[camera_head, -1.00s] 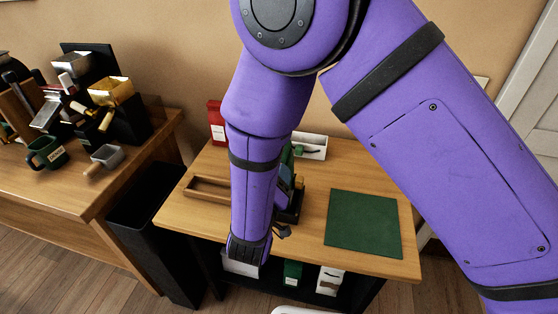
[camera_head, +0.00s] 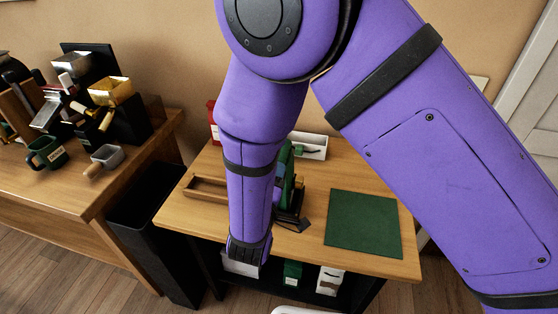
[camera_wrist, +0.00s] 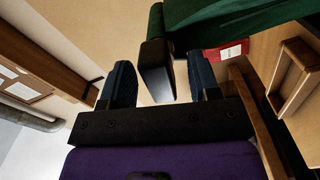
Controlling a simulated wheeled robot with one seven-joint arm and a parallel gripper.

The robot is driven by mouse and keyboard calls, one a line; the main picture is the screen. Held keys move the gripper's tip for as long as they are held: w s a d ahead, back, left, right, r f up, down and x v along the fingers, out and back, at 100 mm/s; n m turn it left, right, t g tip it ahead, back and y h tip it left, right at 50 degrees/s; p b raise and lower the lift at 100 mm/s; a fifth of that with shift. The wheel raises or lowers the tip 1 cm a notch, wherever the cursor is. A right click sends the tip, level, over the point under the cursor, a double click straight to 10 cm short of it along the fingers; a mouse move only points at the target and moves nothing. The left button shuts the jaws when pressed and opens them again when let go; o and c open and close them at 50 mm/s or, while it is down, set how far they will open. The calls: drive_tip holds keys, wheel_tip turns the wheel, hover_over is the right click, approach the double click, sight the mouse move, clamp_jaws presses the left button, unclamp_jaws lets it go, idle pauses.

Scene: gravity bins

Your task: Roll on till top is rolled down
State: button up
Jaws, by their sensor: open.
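A green device (camera_head: 286,178) stands on the small wooden table, partly hidden behind my forearm. Dark parts (camera_head: 292,220) show at its foot. In the wrist view a green body (camera_wrist: 230,22) fills the upper right, with a black block (camera_wrist: 156,70) at its left end. My gripper (camera_wrist: 160,80) is open, with one dark blue finger on each side of this block. I cannot tell whether either finger touches it. In the head view my gripper is hidden by my arm. No rolled top can be made out.
The small table (camera_head: 383,264) carries a green mat (camera_head: 363,223), a wooden tray (camera_head: 207,188), a white box (camera_head: 309,145) and a red box (camera_head: 214,122). A black bin (camera_head: 150,215) stands left, beside a table (camera_head: 75,190) crowded with tools and a green mug (camera_head: 46,153).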

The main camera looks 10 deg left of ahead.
drive_tip(key=shift+n, duration=0.4)
drive_tip(key=n, duration=0.5)
drive_tip(key=shift+n, duration=0.4)
drive_tip(key=n, duration=0.6)
idle(0.4)
